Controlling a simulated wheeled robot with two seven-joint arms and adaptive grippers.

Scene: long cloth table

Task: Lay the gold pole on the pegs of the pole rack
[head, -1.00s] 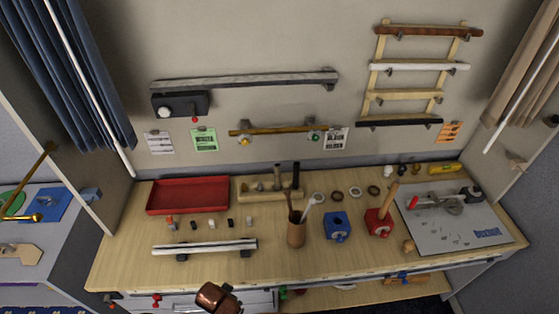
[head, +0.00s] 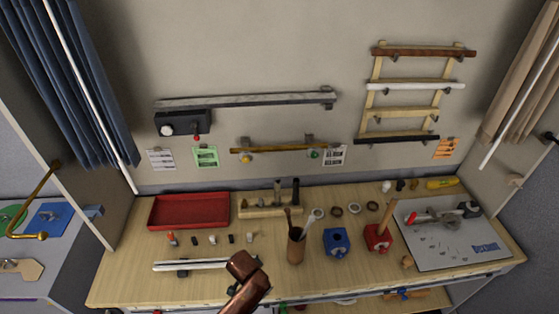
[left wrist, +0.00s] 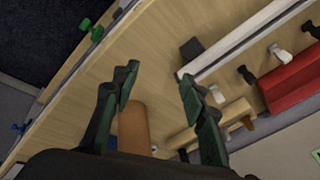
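The gold pole (head: 280,149) is level on the back wall, resting on small supports with a yellow and a green knob. The pole rack (head: 379,71) is the ladder-like wooden frame on the wall at right. It bears a brown pole (head: 424,52) at the top, a white pole (head: 415,87) below, and a black pole (head: 397,140) at the bottom; the pale rung between white and black looks bare. My left gripper (left wrist: 158,88) is open above the table in the left wrist view. A brown cylinder (left wrist: 134,128) shows between its fingers without touching them. My right gripper is not visible.
The table bears a red tray (head: 152,212), a white rail (head: 190,266), a brown cup with tools (head: 297,248), blue (head: 337,241) and red (head: 377,238) blocks, and a grey board (head: 430,250). A grey rail (head: 245,100) is above the gold pole.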

